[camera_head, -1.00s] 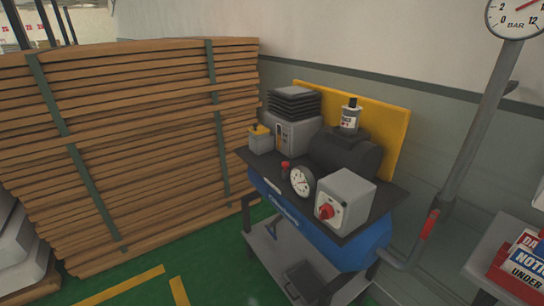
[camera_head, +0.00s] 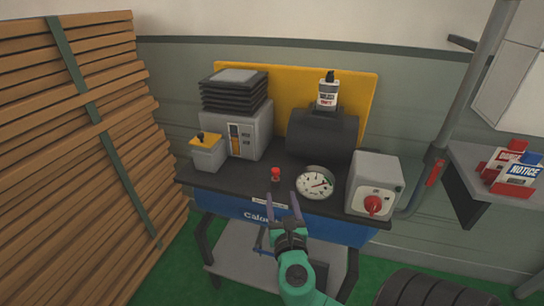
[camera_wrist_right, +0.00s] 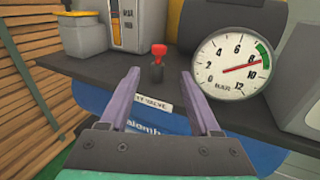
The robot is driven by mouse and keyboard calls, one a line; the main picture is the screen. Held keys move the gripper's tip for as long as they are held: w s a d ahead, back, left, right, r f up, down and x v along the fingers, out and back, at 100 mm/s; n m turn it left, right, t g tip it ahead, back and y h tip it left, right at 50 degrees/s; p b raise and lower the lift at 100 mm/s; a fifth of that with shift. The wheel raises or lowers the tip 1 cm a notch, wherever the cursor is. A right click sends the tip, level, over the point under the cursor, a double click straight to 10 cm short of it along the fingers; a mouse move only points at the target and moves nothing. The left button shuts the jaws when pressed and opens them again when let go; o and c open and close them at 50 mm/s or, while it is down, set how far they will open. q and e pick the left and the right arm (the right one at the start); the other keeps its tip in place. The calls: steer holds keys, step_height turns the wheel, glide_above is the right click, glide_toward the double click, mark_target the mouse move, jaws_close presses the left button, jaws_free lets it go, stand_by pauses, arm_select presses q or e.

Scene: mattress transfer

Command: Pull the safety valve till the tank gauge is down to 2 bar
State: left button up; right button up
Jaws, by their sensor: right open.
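The safety valve, a small red-topped knob on a dark stem (camera_head: 275,174), stands at the front edge of the compressor's black top; it also shows in the wrist view (camera_wrist_right: 158,50). A label reading "VALVE" is below it. The round white tank gauge (camera_head: 315,183) is just right of it. In the wrist view the gauge's (camera_wrist_right: 230,68) red needle points between 8 and 10. My right gripper (camera_head: 283,198) is open and empty, in front of and below the valve, with its two purple fingers (camera_wrist_right: 160,80) pointing at it, apart from it. My left gripper is not in view.
A grey box with a red rotary switch (camera_head: 372,205) stands right of the gauge. A grey box with a yellow lid (camera_head: 207,152) and a dark cylinder with a bottle (camera_head: 327,92) stand behind. Stacked planks (camera_head: 80,130) fill the left; a shelf with notice signs (camera_head: 518,172) is at right.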

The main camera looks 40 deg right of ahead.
mark_target(276, 174)
steer(key=w+d, duration=0.1)
steer(key=w+d+r, duration=0.1)
steer(key=w, duration=0.1)
steer(key=w+d+p, duration=0.1)
steer(key=w, duration=0.1)
steer(key=shift+w+r, duration=0.1)
steer(key=shift+r, duration=0.25)
steer(key=x, duration=0.8)
steer(key=shift+w+d+f, duration=0.1)
steer(key=shift+w+f, duration=0.05)
steer(key=shift+w, duration=0.05)
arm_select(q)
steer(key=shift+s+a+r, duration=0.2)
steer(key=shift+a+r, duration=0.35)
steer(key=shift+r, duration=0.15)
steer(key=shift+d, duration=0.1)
arm_select(e)
jaws_close()
arm_select(q)
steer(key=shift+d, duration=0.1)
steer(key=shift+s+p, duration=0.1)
steer(key=shift+p, duration=0.2)
